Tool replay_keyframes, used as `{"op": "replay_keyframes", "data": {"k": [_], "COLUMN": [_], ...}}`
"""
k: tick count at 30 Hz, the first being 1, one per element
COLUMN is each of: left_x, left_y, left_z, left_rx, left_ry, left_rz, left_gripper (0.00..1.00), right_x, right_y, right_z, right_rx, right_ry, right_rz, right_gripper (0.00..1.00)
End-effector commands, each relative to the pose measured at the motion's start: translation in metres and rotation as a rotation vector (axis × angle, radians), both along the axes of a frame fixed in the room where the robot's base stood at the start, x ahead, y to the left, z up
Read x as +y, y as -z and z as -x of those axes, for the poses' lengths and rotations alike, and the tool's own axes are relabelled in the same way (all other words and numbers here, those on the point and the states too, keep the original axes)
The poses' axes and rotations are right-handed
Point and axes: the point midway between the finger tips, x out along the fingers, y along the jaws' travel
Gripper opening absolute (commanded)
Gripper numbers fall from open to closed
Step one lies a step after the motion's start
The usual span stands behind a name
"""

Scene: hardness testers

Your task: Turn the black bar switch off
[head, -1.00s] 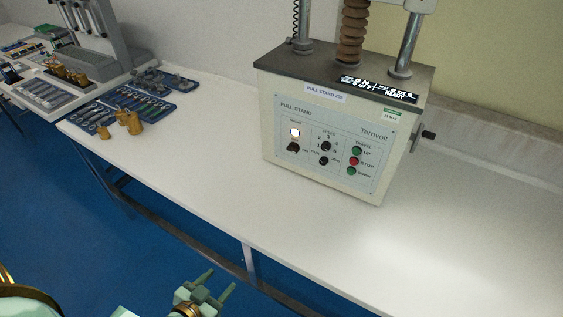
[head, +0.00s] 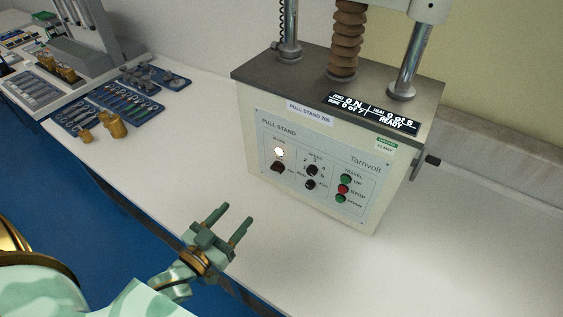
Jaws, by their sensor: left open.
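The black bar switch (head: 277,168) is on the left of the pull stand's front panel (head: 318,172), just below a lit white lamp (head: 279,152). It is small, and I cannot read its exact setting. The pull stand (head: 325,130) stands on the white bench, and its display (head: 373,112) is lit and reads "READY". My left gripper (head: 234,220) is open and empty, below and to the left of the switch, apart from the panel. Its two fingers point up and to the right. My right gripper is not in view.
The panel also has two black rotary knobs (head: 312,170) and green and red travel buttons (head: 343,189). A black side knob (head: 431,160) sticks out at the right. Blue tool trays (head: 120,108) and brass weights (head: 114,125) lie at the left. The bench (head: 215,165) before the stand is clear.

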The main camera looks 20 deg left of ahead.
Motion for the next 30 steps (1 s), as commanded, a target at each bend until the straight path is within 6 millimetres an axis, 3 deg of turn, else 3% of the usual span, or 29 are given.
{"op": "replay_keyframes", "data": {"k": [5, 11, 21, 30], "left_x": [-0.003, -0.009, -0.020, -0.023], "left_y": [0.000, 0.001, 0.002, 0.001], "left_z": [-0.017, -0.064, -0.140, -0.161], "left_rx": [-0.003, -0.004, -0.001, 0.001], "left_ry": [0.001, 0.001, 0.000, 0.000], "left_rz": [0.001, 0.000, 0.001, 0.001], "left_gripper": [0.55, 0.55, 0.55, 0.55], "right_x": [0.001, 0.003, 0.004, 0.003], "right_y": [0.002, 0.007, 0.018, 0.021], "right_z": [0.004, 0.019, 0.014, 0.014], "right_rx": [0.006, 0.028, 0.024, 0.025], "right_ry": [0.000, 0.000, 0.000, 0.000], "right_rz": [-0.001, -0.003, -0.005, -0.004], "right_gripper": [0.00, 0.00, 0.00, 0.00]}}
